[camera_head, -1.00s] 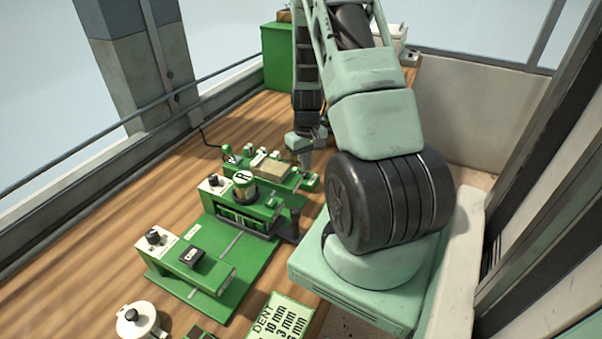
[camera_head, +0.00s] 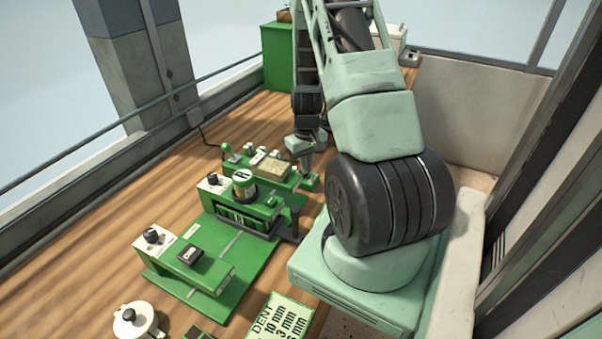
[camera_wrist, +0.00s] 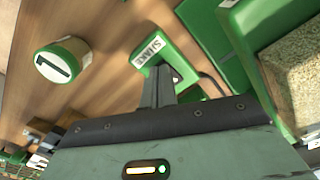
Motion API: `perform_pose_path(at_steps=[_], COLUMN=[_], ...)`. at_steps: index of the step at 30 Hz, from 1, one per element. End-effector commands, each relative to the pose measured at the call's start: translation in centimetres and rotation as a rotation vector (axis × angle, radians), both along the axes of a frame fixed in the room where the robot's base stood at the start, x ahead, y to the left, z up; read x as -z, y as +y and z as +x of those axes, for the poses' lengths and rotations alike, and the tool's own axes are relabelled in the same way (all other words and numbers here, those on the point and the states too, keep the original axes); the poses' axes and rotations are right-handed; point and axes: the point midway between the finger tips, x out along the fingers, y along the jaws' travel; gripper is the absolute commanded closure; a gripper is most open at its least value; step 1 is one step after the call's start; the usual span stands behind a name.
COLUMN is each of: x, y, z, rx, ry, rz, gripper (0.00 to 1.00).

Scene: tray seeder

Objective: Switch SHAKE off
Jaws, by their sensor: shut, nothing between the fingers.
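In the wrist view a small green box (camera_wrist: 187,75) carries a white label reading SHAKE (camera_wrist: 151,49). My gripper (camera_wrist: 158,72) is shut and empty, with its fingertips over the box just below the label. The fingers cover part of the box, so I cannot tell the position of its switch or whether they touch it. In the head view my gripper (camera_head: 304,170) points down at the right end of the green seeder, and the SHAKE lettering is too small to read there.
A seed-filled tray (camera_wrist: 297,85) stands close on the right in the wrist view. A green-and-white round piece marked 1 (camera_wrist: 62,67) is on the left. In the head view a drum (camera_head: 244,187) stands mid-seeder, and the wooden bench (camera_head: 90,240) at left is largely clear.

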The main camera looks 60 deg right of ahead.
Motion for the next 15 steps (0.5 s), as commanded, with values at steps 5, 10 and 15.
perform_pose_path(at_steps=[5, 10, 15], x=[0.33, 0.58, 0.42], y=[0.00, 0.00, 0.00], z=[0.00, 0.01, 0.02], rx=[0.000, 0.000, 0.000], ry=[0.000, 0.000, -0.001], rz=[0.000, 0.000, 0.000], gripper=[1.00, 1.00, 1.00])
